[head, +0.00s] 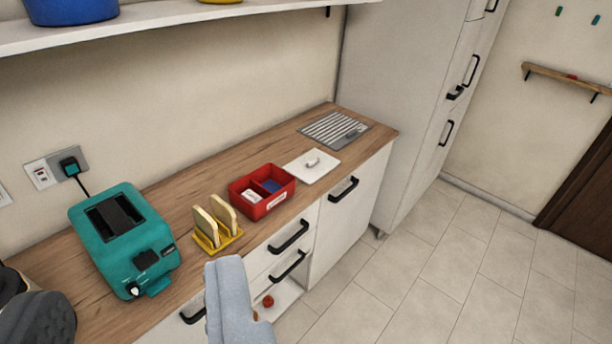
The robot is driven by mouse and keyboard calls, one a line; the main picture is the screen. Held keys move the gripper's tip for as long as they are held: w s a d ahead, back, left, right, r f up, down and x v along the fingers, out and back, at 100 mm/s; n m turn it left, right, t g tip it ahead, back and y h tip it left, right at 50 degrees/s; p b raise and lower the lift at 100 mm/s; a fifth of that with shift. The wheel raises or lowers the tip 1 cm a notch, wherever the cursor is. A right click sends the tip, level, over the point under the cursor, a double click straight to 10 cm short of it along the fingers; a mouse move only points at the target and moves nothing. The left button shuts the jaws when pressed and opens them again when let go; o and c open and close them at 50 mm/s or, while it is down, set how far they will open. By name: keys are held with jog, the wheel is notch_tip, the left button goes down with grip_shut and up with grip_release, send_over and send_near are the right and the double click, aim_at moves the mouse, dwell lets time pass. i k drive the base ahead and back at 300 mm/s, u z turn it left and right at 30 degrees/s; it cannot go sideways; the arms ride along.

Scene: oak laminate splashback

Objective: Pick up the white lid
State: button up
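The white lid (303,171) is a flat square with a small raised grey handle on top. It lies on the wooden counter, to the right of the red box and in front of the striped metal grille. My gripper (230,270) shows at the bottom centre as a pale grey-blue shape. It is well to the left of the lid in the picture and apart from it. Its fingertips cannot be told apart, and I see nothing held in it.
The red divided box (262,206), a yellow rack (218,239) with two slices and a teal toaster (123,238) stand along the counter (176,213). A metal grille (335,130) lies behind the lid. A tall white cabinet (400,95) bounds the right end. Tiled floor (440,270) is clear.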

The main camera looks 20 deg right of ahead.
aim_at(309, 167)
jog(key=u, duration=0.3)
jog(key=k, duration=0.25)
jog(key=z, duration=1.1)
jog(key=i, duration=2.75)
jog(key=u, duration=0.65)
